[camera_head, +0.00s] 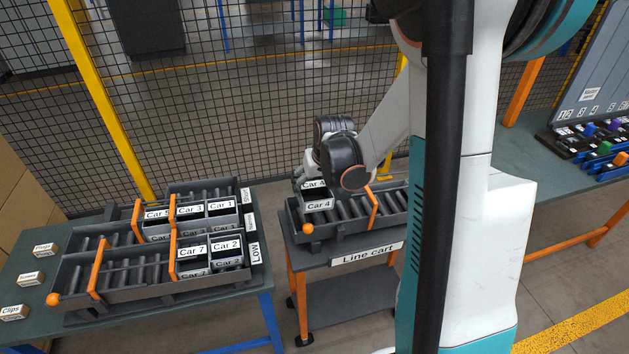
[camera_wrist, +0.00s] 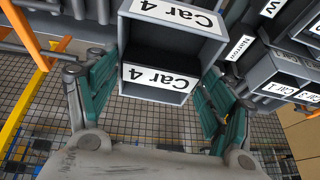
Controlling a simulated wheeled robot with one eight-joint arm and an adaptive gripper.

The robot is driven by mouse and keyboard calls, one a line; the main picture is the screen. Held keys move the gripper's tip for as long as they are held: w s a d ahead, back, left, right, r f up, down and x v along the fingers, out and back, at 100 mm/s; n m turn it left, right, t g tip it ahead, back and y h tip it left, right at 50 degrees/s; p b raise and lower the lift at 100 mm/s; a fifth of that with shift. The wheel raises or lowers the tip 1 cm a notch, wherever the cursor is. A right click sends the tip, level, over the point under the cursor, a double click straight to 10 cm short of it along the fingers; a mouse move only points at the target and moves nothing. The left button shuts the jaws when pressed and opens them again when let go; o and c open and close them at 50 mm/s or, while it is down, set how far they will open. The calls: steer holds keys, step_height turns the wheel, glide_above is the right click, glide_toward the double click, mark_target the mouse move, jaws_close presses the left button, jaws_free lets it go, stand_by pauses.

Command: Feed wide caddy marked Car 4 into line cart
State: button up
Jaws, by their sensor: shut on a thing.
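The grey caddy marked Car 4 (camera_head: 318,206) is at the left end of the line cart (camera_head: 367,255), over or on its roller lane. My gripper (camera_head: 308,182) is above the caddy and partly hidden by my arm. In the wrist view the caddy (camera_wrist: 158,98) shows two Car 4 labels and sits between the green fingers of my gripper (camera_wrist: 158,88), which is shut on it. I cannot tell whether its base touches the rollers. An orange bar (camera_head: 373,208) crosses the cart's lane to the right of the caddy.
On the left, a green table (camera_head: 25,265) carries a roller rack with several caddies, including Car 3 (camera_head: 190,210), Car 7 (camera_head: 193,250) and Car 2 (camera_head: 228,246). An orange knob (camera_head: 308,229) sticks out at the cart's left corner. A mesh fence (camera_head: 230,120) stands behind.

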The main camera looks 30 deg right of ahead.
steer(key=shift+f+b, duration=2.9)
steer(key=shift+f, duration=1.3)
